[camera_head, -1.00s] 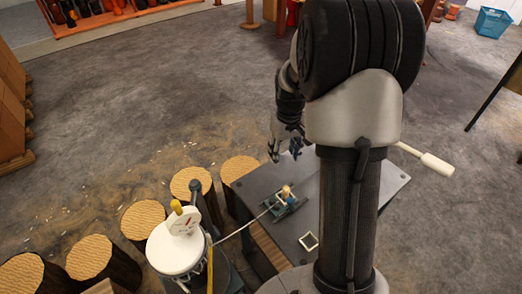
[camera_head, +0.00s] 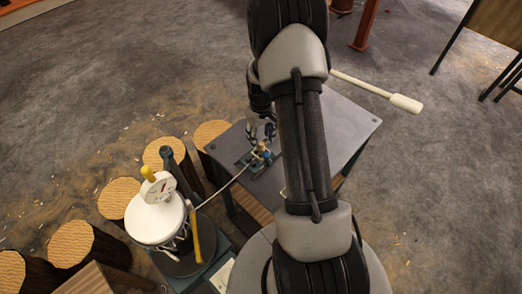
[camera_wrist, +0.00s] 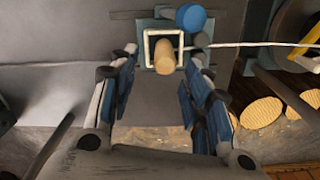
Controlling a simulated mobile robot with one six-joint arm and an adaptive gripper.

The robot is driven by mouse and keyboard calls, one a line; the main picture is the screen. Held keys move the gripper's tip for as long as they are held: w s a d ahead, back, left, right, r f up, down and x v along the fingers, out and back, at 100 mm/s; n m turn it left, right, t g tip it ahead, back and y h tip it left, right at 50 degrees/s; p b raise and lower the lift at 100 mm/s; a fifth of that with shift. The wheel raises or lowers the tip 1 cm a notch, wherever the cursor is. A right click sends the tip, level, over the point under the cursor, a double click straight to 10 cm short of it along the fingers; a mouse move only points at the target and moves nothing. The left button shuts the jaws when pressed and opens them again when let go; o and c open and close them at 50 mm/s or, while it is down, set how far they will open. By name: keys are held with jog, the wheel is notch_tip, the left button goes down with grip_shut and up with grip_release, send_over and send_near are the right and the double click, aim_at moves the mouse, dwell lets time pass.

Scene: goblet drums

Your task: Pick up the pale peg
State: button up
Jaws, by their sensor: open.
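The pale peg (camera_wrist: 165,58) is a short, light wooden cylinder, seen nearly end-on in the wrist view. In the head view the peg (camera_head: 262,147) stands at a small teal fixture (camera_head: 250,161) on the dark grey table (camera_head: 345,120). My gripper (camera_wrist: 161,64) is open, with its blue-padded fingers on either side of the peg and visible gaps between. Nothing is held. In the head view my gripper (camera_head: 263,129) is right by the peg, partly hidden by my arm.
A pale cord (camera_head: 232,187) runs from the fixture toward a white-topped drum with a dial (camera_head: 155,220). Log stools (camera_head: 118,198) line the left.

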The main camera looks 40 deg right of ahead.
aim_at(261, 143)
jog(key=f, duration=0.1)
jog(key=f+b, duration=0.1)
jog(key=f, duration=0.3)
jog(key=shift+s+a+f+b, duration=0.2)
jog(key=shift+s+a+b, duration=0.1)
jog(key=shift+s+b, duration=0.1)
jog(key=shift+r, duration=0.1)
jog(key=shift+c, duration=0.4)
jog(key=c, duration=0.9)
